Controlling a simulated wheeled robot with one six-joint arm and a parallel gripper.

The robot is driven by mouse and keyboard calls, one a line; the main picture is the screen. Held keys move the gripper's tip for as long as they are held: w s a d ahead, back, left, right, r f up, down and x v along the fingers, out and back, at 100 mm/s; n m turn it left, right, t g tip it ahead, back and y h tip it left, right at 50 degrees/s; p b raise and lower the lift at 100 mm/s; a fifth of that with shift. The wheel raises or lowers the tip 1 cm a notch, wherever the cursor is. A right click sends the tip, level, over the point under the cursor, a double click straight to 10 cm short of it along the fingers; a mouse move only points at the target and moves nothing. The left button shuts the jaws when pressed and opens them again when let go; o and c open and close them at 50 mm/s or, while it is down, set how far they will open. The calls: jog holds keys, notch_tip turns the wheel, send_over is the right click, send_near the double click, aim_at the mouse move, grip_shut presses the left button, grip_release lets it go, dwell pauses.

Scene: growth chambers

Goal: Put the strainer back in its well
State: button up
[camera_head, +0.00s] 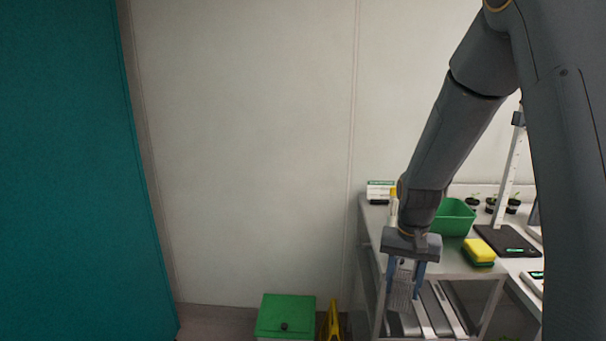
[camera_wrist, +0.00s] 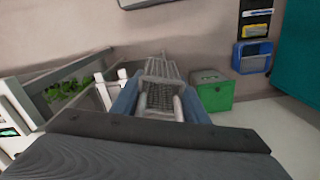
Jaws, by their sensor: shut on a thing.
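My gripper (camera_head: 405,284) points down in front of the bench, at the bench's left front corner. Its two blue fingers are shut on the strainer (camera_head: 402,291), a grey mesh-like piece that hangs between them. In the wrist view the strainer (camera_wrist: 160,95) shows between the blue fingers (camera_wrist: 160,103), with a grid face and pale bars reaching away from me. Its lower end is hard to tell from the shelf things behind it in the head view. I cannot make out the well in either view.
The bench (camera_head: 452,262) carries a green tub (camera_head: 455,217), a yellow-green sponge (camera_head: 479,251), a dark scale-like plate (camera_head: 508,241) and small potted seedlings (camera_head: 491,205). A green lidded bin (camera_head: 286,316) and a yellow floor sign (camera_head: 331,322) stand on the floor to the left.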

jog(key=s+a+f+n, duration=0.1)
jog(key=a+f+n, duration=0.1)
jog(key=f, duration=0.5)
jog(key=a+f+n, duration=0.2)
jog(key=f, duration=0.6)
jog(key=shift+s+a, duration=0.3)
jog(key=shift+s, duration=0.05)
